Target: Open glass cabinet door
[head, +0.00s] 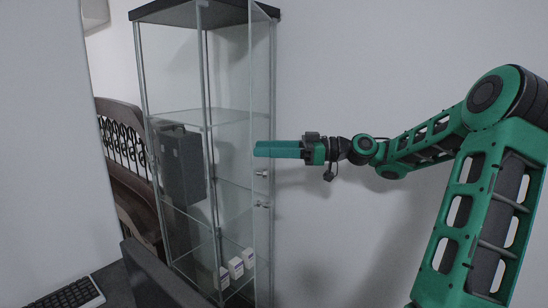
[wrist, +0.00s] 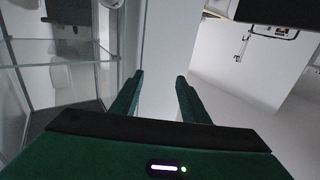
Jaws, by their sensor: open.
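A tall glass cabinet (head: 206,90) with a dark top and metal posts stands in the middle-left of the head view. Its glass door (head: 262,100) stands swung out at the cabinet's right side, seen nearly edge-on. Two small metal fittings (head: 262,174) show on the door, one above the other. My gripper (head: 257,149) points left at the door, a little above the fittings, and overlaps it in the picture; I cannot tell whether they touch. In the wrist view my gripper's fingers (wrist: 160,90) are apart with nothing visible held between them. The cabinet's glass shelves (wrist: 60,60) show at left.
The cabinet holds a dark case (head: 182,165) and several small white boxes (head: 236,266). A dark desk with a keyboard (head: 62,296) is at lower left, and a wooden bench (head: 122,140) stands behind. The wall right of the cabinet is bare.

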